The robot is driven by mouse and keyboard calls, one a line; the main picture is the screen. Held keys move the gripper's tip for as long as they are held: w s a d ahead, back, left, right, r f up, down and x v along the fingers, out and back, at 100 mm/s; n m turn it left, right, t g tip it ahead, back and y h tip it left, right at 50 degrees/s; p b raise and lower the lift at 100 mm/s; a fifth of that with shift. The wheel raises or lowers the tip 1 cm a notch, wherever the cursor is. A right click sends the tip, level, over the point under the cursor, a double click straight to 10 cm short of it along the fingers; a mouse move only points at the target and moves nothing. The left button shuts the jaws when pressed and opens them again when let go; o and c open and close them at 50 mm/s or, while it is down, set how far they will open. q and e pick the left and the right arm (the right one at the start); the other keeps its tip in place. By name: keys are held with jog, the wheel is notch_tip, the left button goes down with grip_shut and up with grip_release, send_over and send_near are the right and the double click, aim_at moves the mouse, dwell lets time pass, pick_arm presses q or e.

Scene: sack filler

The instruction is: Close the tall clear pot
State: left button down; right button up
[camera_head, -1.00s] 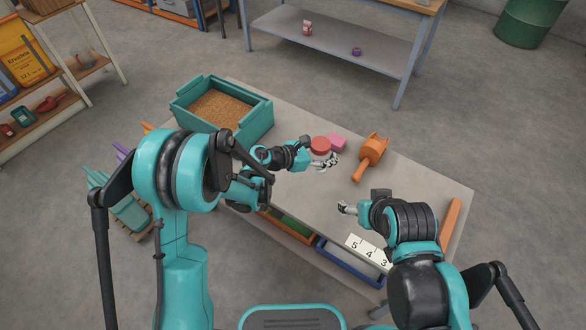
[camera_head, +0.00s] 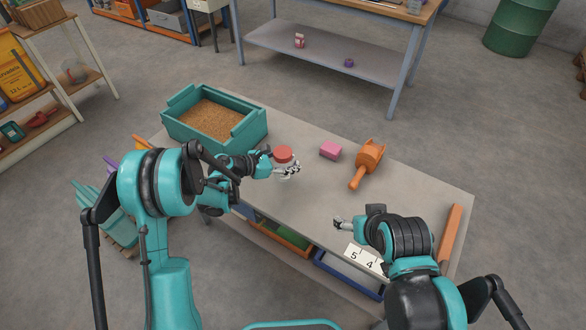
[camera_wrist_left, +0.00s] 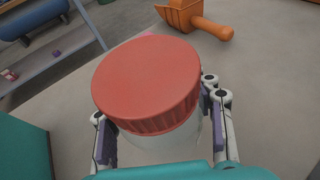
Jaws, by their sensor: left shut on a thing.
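A red ribbed lid (camera_head: 283,153) shows at my left gripper near the middle of the table. In the left wrist view the lid (camera_wrist_left: 147,75) sits on top of a pale, see-through pot (camera_wrist_left: 165,147); whether it is fully seated I cannot tell. My left gripper (camera_wrist_left: 160,135) is shut on the pot, with a finger on each side just below the lid. It also shows in the head view (camera_head: 287,170). The pot's lower part is hidden. My right gripper (camera_head: 342,224) is over the front right of the table, away from the pot; its jaw opening is unclear.
A teal box (camera_head: 254,129) of grain stands at the table's back left. A pink block (camera_head: 330,150) and an orange scoop (camera_head: 368,163) lie to the right of the pot. A number card (camera_head: 362,256) is at the front edge. The table's right middle is clear.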

pick_arm(q)
notch_tip(320, 180, down, 4)
jog(key=shift+b, duration=0.9)
jog(key=shift+r, duration=0.1)
jog(key=c, duration=0.6)
grip_release()
